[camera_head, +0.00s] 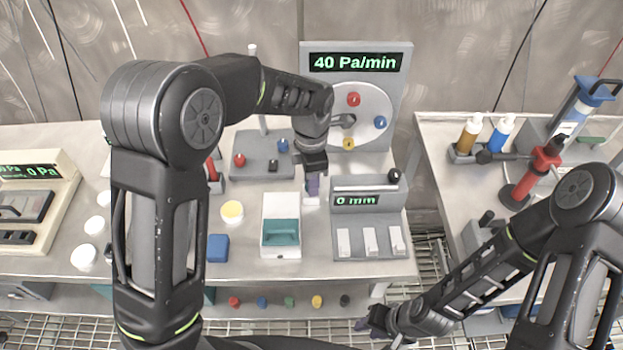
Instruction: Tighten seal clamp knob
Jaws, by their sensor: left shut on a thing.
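A round pale plate (368,104) on the upright grey panel carries a red knob (353,99), a blue knob (380,122) and a yellow knob (348,144). A grey lever or handle sits at its middle. My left gripper (312,187) points down in front of the panel, left of the 0 mm gauge. It is shut on a small pale block (311,201), mostly hidden by its purple fingertips. My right gripper (366,326) is low, in front of the bench's front edge; its jaw opening is unclear.
The panel's display (356,62) reads 40 Pa/min. The 0 mm gauge (368,238) bears several white blocks. A white box with a teal inside (281,205) and a blue block (218,247) are nearby. A side bench (436,139) holds bottles and a red-handled tool (544,158).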

